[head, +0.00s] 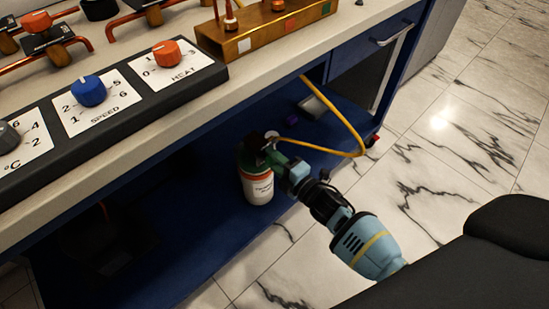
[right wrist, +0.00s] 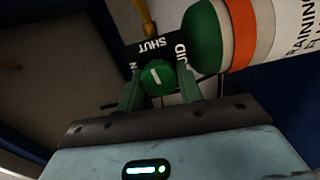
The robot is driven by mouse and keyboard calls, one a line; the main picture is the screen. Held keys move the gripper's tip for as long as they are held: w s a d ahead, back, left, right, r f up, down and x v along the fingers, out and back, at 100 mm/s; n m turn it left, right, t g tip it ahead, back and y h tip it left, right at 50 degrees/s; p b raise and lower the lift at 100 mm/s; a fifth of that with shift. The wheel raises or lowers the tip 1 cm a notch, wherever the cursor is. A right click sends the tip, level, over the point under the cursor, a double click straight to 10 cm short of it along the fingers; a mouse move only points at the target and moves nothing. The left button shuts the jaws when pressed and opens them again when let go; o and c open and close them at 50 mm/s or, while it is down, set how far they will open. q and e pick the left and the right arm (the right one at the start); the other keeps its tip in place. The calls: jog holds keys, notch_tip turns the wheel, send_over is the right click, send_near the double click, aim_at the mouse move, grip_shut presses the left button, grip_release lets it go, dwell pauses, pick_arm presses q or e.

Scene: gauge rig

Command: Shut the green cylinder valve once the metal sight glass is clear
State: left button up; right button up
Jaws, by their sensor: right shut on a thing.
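The green valve knob (right wrist: 158,77) with a white mark sits between the two green fingers of my right gripper (right wrist: 160,84), which is shut on it. Beside it is a dark plate (right wrist: 148,46) reading "SHUT" and partly "UID"; the rest of its lettering is hidden. The cylinder (head: 257,180), with green top, orange band and white body, stands upright on the blue lower shelf. In the head view my right gripper (head: 277,156) reaches the cylinder's top from the right and covers much of the valve. I cannot make out the sight glass in either view. My left gripper is not in view.
A yellow hose (head: 352,132) loops from the cylinder's top up to the bench. Above is the countertop with a panel of SPEED (head: 89,91) and HEAT (head: 167,53) knobs and a brass block (head: 262,30). The marble floor (head: 450,140) to the right is clear.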

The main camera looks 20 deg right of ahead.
jog(key=shift+m, duration=0.7)
jog(key=o, duration=1)
jog(key=p+v, duration=0.2)
jog(key=v, duration=0.6)
